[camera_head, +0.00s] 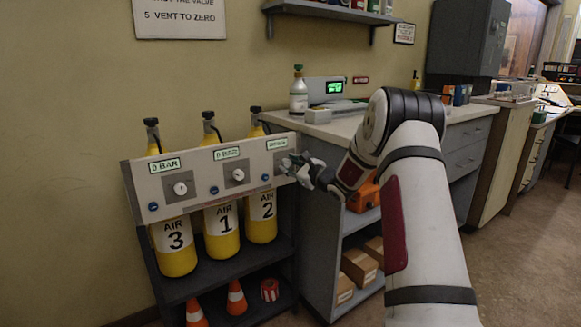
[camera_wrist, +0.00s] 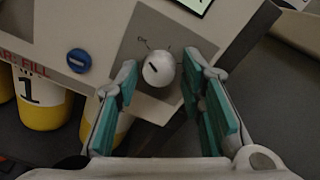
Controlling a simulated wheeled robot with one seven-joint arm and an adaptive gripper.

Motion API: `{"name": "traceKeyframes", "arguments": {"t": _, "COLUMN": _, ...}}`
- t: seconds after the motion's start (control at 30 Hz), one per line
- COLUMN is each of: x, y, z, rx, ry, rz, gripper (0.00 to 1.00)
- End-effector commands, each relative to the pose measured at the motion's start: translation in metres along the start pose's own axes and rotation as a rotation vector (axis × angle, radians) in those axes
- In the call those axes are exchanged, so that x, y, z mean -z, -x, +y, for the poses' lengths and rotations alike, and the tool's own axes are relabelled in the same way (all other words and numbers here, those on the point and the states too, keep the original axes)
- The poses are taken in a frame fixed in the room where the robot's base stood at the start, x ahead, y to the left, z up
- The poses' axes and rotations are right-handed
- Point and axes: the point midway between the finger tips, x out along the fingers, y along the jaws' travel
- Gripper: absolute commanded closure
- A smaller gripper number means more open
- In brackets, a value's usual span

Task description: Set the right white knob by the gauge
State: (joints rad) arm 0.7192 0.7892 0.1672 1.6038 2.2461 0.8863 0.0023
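The right white knob (camera_wrist: 158,69) is round with a dark pointer line. It sits on a grey plate with a printed scale on the panel, in the wrist view. My gripper (camera_wrist: 161,63) is open, with one teal-padded finger on each side of this knob. A gap shows at the right finger; I cannot tell whether the left one touches. In the head view my gripper (camera_head: 297,163) is at the panel's right end and hides this knob. The right gauge display (camera_head: 277,144) is lit green, too small to read; its lower edge shows in the wrist view (camera_wrist: 197,4).
The left knob (camera_head: 180,189) and middle knob (camera_head: 238,175) sit under displays reading 0 BAR. A blue button (camera_wrist: 79,61) is left of the right knob. Yellow cylinders (camera_head: 222,245) stand behind the panel (camera_head: 150,187). A counter (camera_head: 340,128) is close on the right.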

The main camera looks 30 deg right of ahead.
Motion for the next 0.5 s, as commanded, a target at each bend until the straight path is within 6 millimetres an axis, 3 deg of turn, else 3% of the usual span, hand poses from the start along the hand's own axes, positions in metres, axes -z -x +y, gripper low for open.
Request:
{"name": "traceKeyframes", "arguments": {"t": 0.33, "x": 0.000, "y": 0.002, "z": 0.000, "rx": -0.001, "ry": -0.001, "rz": -0.001, "gripper": 0.55}}
{"name": "traceKeyframes", "arguments": {"t": 0.5, "x": 0.000, "y": 0.019, "z": 0.000, "rx": 0.000, "ry": 0.000, "rz": 0.001, "gripper": 0.55}}
